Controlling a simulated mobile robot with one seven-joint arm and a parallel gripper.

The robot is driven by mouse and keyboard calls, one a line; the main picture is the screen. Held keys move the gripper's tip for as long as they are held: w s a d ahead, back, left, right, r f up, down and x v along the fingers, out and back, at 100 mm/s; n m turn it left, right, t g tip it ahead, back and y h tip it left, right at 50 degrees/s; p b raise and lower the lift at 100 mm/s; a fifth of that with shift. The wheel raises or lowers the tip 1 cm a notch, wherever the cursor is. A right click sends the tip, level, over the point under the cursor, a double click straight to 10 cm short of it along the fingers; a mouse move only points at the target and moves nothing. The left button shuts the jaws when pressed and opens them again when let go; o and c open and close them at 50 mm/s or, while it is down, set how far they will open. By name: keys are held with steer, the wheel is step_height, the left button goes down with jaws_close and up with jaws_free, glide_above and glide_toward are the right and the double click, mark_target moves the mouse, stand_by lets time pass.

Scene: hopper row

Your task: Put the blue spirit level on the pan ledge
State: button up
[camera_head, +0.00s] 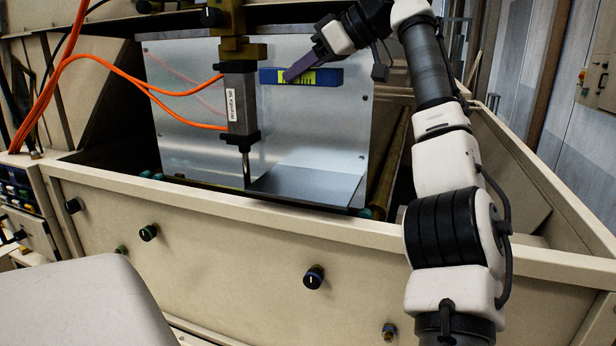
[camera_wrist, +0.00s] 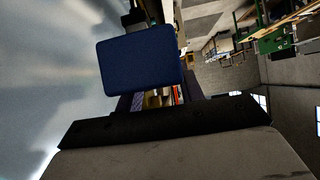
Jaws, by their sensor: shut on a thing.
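The blue spirit level (camera_head: 328,76) has a yellow-green label and is held roughly level in front of a shiny metal back plate (camera_head: 190,70). My gripper (camera_head: 292,74) is shut on the spirit level near its middle, reaching in from the upper right. In the wrist view, the blue end of the spirit level (camera_wrist: 141,66) faces the camera, in front of the dark gripper body. The pan ledge, seemingly the flat grey metal shelf (camera_head: 305,186) at the foot of the plate, lies below the spirit level and is bare.
A grey actuator cylinder (camera_head: 240,98) with orange hoses (camera_head: 110,62) hangs just left of the spirit level, its rod reaching down beside the shelf. The cream hopper wall (camera_head: 230,207) with black knobs runs across the front. A roller (camera_head: 388,165) lies right of the plate.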

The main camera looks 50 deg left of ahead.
steer(key=shift+w+f, duration=0.1)
steer(key=shift+f, duration=0.35)
step_height(320, 180, down, 14)
steer(key=b, duration=0.3)
steer(key=shift+f, duration=2.45)
steer(key=shift+f, duration=0.2)
steer(key=o, duration=1.1)
steer(key=shift+r, duration=0.15)
steer(key=b+v, duration=0.1)
steer(key=v, duration=1.1)
